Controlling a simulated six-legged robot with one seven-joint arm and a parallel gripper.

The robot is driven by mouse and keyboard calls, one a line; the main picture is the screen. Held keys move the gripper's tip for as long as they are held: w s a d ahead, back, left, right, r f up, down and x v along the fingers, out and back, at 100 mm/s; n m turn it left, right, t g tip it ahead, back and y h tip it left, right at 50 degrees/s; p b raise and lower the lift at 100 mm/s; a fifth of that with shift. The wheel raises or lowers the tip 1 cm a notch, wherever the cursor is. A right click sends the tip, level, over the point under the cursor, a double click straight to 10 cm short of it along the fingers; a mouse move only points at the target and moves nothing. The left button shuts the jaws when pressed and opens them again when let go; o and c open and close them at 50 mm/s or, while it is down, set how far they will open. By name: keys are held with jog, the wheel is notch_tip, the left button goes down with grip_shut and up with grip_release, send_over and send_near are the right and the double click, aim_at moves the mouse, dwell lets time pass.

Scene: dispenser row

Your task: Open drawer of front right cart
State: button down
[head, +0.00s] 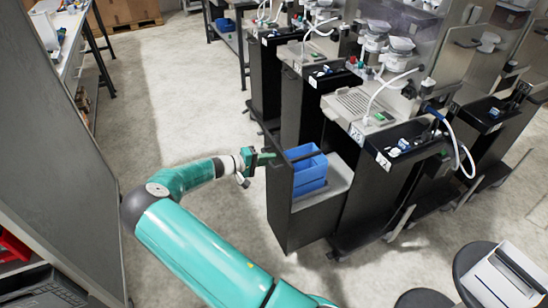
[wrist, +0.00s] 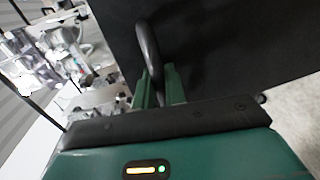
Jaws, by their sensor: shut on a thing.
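A tall black drawer (head: 281,208) stands pulled out to the left from the front cart (head: 375,185) in the head view. Blue bins (head: 310,172) show inside it, above a grey inner surface. My gripper (head: 262,157) is at the upper outer face of the drawer. In the wrist view my gripper's green fingers (wrist: 158,84) are closed around the curved dark handle (wrist: 148,45). The black drawer front (wrist: 225,45) fills the upper right there. The handle is too small to make out clearly in the head view.
More black carts (head: 265,75) stand in a row behind. A grey panel (head: 50,130) stands at the left. A round dark stool (head: 470,265) and a white device (head: 505,280) are at the lower right. The pale floor (head: 185,110) left of the drawer is clear.

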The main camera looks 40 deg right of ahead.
dwell(0.3)
jog(key=c, duration=1.8)
grip_release()
jog(key=shift+a, duration=0.1)
jog(key=v, duration=1.3)
jog(key=shift+a, duration=0.35)
jog(key=shift+r, duration=0.1)
